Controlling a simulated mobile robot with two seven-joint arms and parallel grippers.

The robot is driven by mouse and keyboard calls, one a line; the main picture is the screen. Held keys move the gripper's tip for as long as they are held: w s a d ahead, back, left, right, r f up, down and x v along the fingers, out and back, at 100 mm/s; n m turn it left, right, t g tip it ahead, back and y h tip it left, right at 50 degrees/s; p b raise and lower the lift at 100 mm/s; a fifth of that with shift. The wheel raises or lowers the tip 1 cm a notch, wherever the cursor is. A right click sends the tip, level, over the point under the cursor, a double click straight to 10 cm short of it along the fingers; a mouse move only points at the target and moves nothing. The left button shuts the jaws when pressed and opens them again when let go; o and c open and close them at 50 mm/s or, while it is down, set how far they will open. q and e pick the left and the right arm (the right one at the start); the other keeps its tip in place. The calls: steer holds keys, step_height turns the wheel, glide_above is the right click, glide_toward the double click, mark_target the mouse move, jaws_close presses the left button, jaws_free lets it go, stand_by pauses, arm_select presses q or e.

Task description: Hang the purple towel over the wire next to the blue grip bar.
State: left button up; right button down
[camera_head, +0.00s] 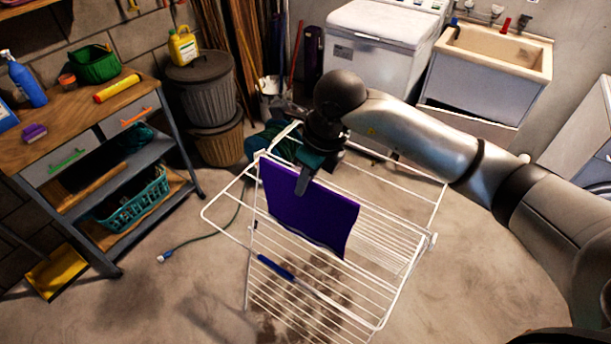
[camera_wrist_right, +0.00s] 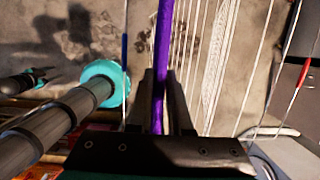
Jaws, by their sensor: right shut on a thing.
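The purple towel (camera_head: 308,212) hangs spread out from my right gripper (camera_head: 303,180), over the white wire drying rack (camera_head: 373,325). The gripper is shut on its upper edge. In the right wrist view the towel (camera_wrist_right: 163,45) shows edge-on as a thin strip between the two dark fingers (camera_wrist_right: 162,95). The blue grip bar (camera_head: 275,266) is on the rack's near side, just below the towel in the head view; it also shows left of the towel in the right wrist view (camera_wrist_right: 125,60). I cannot tell whether the towel touches a wire.
A workbench (camera_head: 60,150) with bottles and a teal basket (camera_head: 135,203) stands at left. Dark bins (camera_head: 207,90), a white chest appliance (camera_head: 380,42) and a sink (camera_head: 495,52) line the back. A hose end (camera_head: 163,257) lies on the floor left of the rack.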

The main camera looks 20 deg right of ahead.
stand_by(0.4)
steer(key=shift+f+b, duration=0.15)
steer(key=shift+b, duration=0.25)
step_height(320, 180, down, 21)
steer(key=b, duration=1.8)
steer(key=shift+r, duration=0.2)
steer(key=shift+f+b, duration=0.3)
steer(key=shift+f, duration=0.3)
steer(key=c, duration=0.8)
jaws_free()
steer(key=shift+c, duration=0.2)
steer(key=shift+o, duration=0.4)
